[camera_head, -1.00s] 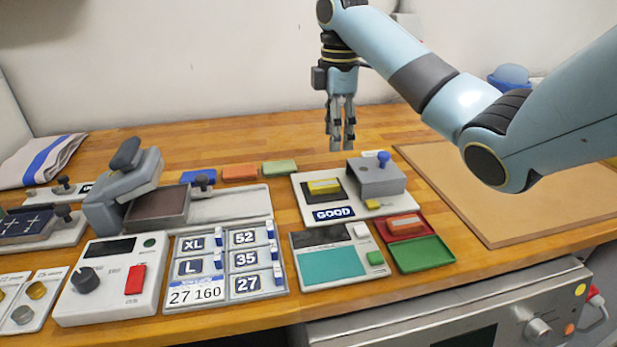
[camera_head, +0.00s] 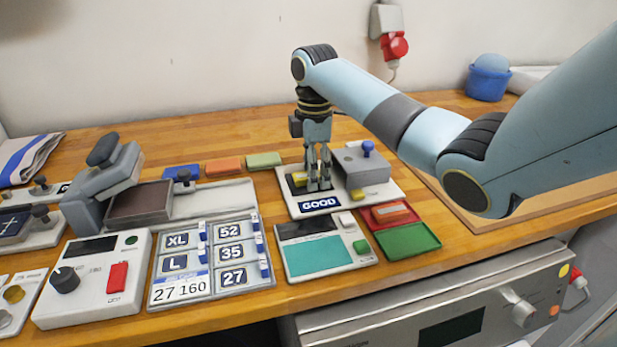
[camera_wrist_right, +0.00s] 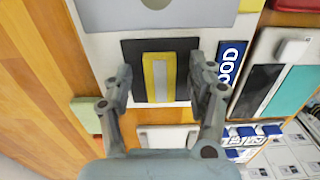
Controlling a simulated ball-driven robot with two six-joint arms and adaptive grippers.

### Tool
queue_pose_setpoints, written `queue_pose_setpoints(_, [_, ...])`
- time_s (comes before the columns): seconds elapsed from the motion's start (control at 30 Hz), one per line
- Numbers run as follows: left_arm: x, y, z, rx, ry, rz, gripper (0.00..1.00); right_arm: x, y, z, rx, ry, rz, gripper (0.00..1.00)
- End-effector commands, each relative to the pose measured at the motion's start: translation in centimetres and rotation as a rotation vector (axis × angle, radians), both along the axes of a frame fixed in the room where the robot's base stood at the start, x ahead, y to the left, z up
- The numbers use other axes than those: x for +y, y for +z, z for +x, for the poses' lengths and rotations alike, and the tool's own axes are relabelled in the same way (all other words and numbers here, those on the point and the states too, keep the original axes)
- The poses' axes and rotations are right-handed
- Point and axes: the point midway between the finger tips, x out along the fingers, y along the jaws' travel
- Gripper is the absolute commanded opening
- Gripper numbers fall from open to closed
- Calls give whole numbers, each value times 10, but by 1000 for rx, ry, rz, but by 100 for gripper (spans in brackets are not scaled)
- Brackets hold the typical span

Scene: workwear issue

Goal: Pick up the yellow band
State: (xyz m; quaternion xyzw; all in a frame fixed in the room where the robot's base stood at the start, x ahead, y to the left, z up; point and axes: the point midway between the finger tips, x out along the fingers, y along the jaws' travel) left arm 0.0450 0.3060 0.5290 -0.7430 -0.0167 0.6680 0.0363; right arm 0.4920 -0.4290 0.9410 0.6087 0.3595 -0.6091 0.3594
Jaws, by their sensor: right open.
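The yellow band (camera_head: 298,179) lies on a dark pad on the white board marked GOOD, partly hidden behind my right gripper in the head view. In the right wrist view the yellow band (camera_wrist_right: 148,78) shows as a yellow loop around a light grey middle, lying flat on the dark pad (camera_wrist_right: 131,50). My right gripper (camera_head: 319,187) points down at the pad. In the wrist view its open fingers (camera_wrist_right: 160,84) stand one on each side of the band, apart from it, with nothing held. My left gripper is not in view.
A grey block with a blue knob (camera_head: 362,166) stands on the same board, just right of the gripper. Red and green trays (camera_head: 408,239) and a teal panel (camera_head: 319,257) lie in front. Orange and green blocks (camera_head: 263,160) lie behind left.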

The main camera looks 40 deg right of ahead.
Motion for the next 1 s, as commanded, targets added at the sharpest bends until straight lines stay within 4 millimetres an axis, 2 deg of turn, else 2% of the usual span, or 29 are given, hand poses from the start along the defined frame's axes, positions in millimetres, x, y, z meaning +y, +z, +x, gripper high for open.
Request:
queue_pose_setpoints(0.07, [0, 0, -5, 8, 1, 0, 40, 0, 0, 0, 0, 0, 0, 56])
queue_pose_setpoints(0.37, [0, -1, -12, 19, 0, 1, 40, 0, 1, 0, 0, 0, 0, 17])
queue_pose_setpoints(0.47, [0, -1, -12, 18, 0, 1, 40, 0, 1, 0, 0, 0, 0, 11])
queue_pose_setpoints(0.77, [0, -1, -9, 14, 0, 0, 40, 0, 5, 0, -1, -1, 0, 10])
queue_pose_setpoints(0.87, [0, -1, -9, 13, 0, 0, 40, -1, 15, 1, -3, -1, -1, 10])
queue_pose_setpoints(1.0, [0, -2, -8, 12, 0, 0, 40, -1, 38, 2, -5, 1, -1, 10])
